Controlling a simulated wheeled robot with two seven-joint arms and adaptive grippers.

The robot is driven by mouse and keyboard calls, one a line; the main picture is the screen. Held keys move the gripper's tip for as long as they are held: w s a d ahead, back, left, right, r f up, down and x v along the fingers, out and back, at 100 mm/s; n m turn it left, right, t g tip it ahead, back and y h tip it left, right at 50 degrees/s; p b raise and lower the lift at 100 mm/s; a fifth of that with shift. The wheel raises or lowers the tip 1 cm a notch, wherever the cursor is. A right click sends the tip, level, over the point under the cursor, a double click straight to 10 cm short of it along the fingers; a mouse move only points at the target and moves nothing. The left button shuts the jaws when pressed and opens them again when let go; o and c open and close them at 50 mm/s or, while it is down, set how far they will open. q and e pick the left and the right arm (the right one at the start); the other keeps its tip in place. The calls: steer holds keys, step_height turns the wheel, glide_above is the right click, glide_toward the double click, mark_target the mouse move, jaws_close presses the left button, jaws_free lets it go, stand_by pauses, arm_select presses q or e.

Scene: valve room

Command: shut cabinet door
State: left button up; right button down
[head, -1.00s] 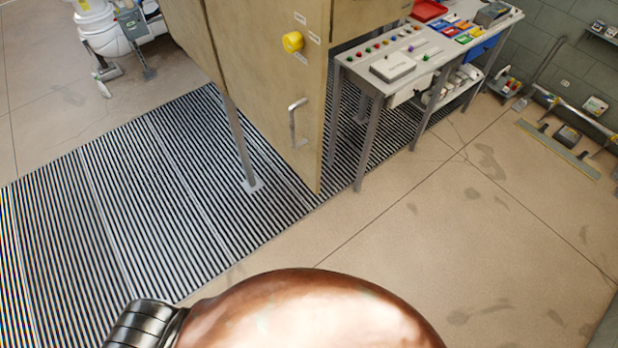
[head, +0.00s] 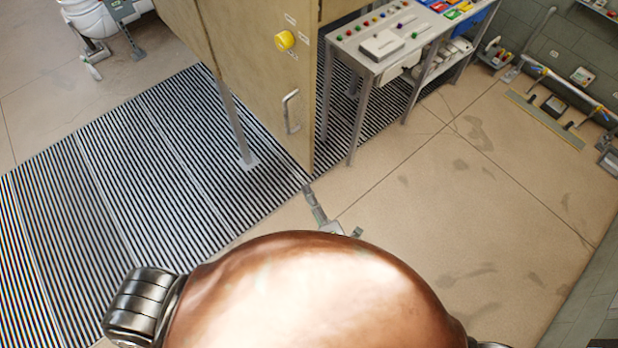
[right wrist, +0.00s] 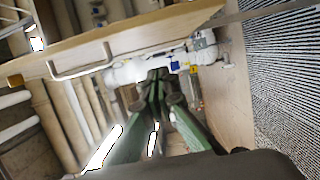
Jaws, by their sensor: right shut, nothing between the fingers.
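The cabinet door (head: 262,100) is a tan panel standing open, swung out from the cabinet body (head: 193,25). It carries a yellow knob (head: 284,40) and a metal bar handle (head: 290,111). My right gripper (head: 309,190) shows just below the door's lower corner in the head view, with the rest of its arm partly hidden by my copper-coloured body. In the right wrist view its green fingers (right wrist: 158,82) are shut and empty. The door (right wrist: 130,38) crosses the top of that view, with its handle (right wrist: 80,66) to the left, apart from the fingers. My left gripper is not in view.
A workbench (head: 372,55) with buttons and coloured trays stands behind the door on the right. A striped floor grating (head: 130,190) lies under the cabinet, whose thin leg (head: 235,125) stands on it. The tan floor (head: 460,190) on the right is clear.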

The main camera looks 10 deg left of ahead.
mark_target(307, 161)
steer(key=w+a+p, duration=0.1)
steer(key=w, duration=0.2)
steer(key=w+a+p, duration=0.1)
steer(key=w, duration=0.3)
steer(key=w+a+p, duration=0.1)
steer(key=w, duration=0.2)
steer(key=shift+w+f, duration=0.1)
steer(key=shift+w, duration=0.05)
steer(key=shift+w+d, duration=0.1)
steer(key=shift+d, duration=0.1)
